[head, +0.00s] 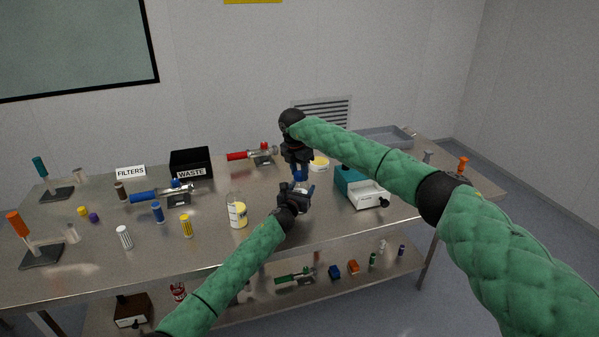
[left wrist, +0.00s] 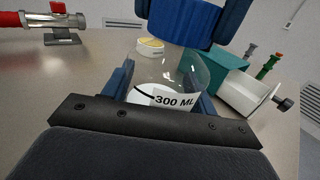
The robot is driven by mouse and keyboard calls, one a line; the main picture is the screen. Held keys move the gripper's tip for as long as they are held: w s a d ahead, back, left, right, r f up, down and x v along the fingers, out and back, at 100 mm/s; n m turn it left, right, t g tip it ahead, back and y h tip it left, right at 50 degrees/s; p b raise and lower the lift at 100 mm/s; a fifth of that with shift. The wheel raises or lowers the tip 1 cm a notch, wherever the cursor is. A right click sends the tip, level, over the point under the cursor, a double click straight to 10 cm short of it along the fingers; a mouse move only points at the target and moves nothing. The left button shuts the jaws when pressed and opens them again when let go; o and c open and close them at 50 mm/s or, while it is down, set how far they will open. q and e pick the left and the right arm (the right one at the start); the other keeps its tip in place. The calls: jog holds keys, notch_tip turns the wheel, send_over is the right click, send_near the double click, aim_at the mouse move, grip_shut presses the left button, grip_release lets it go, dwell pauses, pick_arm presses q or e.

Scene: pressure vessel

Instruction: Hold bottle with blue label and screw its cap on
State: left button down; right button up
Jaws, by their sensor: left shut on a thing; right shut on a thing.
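A clear bottle (left wrist: 170,72) with a white label part reading "300 ML" stands between the blue fingers of my left gripper (left wrist: 160,95); no blue on its label shows from this side. In the head view my left gripper (head: 297,190) is shut on it above the table. A ribbed blue cap (left wrist: 185,20) is right above the bottle's mouth. My right gripper (head: 300,173) points down from above and is shut on the cap, its fingers on both sides. Whether cap and bottle neck touch, I cannot tell; the neck is mostly hidden behind the cap.
A teal-and-white device (head: 360,188) stands right of my grippers, a yellow-labelled bottle (head: 238,215) left of them. A yellow-and-white round container (head: 319,163) and a red-handled valve (head: 255,156) stand behind. A black WASTE bin (head: 191,162) is farther left. The table's front middle is clear.

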pick_arm(q)
jog(key=shift+d, duration=0.15)
pick_arm(e)
jog(key=m, duration=0.7)
jog(key=shift+w+g+h, duration=0.15)
jog(key=shift+g+h, duration=0.15)
jog(key=shift+g, duration=0.1)
jog(key=shift+c, duration=0.2)
pick_arm(q)
jog(key=shift+s, duration=0.1)
pick_arm(e)
jog(key=m+g, duration=0.1)
jog(key=m, duration=0.6)
jog(key=o, duration=1)
jog(key=shift+o, duration=0.2)
notch_tip(320, 180, up, 12)
jog(key=a, duration=0.1)
jog(key=shift+w+a, duration=0.3)
jog(key=shift+w, duration=0.1)
jog(key=shift+f, duration=0.1)
pick_arm(q)
jog(key=shift+c, duration=1.9)
grip_release()
